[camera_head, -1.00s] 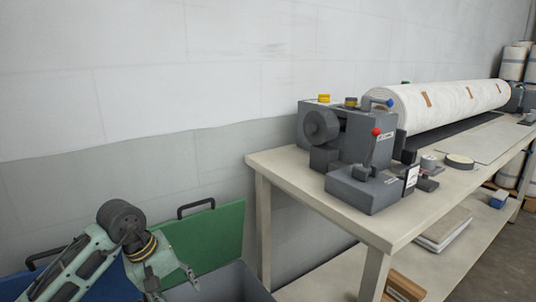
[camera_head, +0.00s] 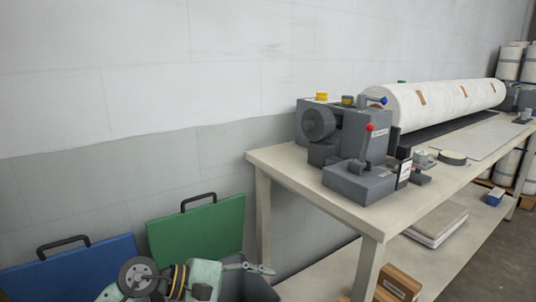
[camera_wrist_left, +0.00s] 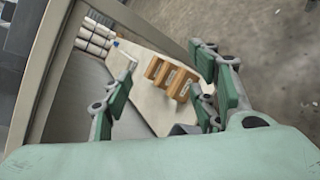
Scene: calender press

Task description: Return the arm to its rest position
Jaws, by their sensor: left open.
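My left arm shows at the bottom left of the head view, low in front of the panels. My left gripper (camera_head: 258,268) points right, above a dark grey bin beside the table. In the left wrist view its green-padded fingers (camera_wrist_left: 165,105) stand wide apart with nothing between them. Beyond them are wooden blocks (camera_wrist_left: 172,78) on a pale surface, apart from the fingers. My right gripper is in neither view.
A table (camera_head: 380,222) carries a grey press machine (camera_head: 345,140) with a red-knobbed lever and a long white roll (camera_head: 440,102). Blue (camera_head: 75,268) and green (camera_head: 205,232) handled panels lean near the wall. A dark grey bin (camera_head: 262,290) stands left of the table.

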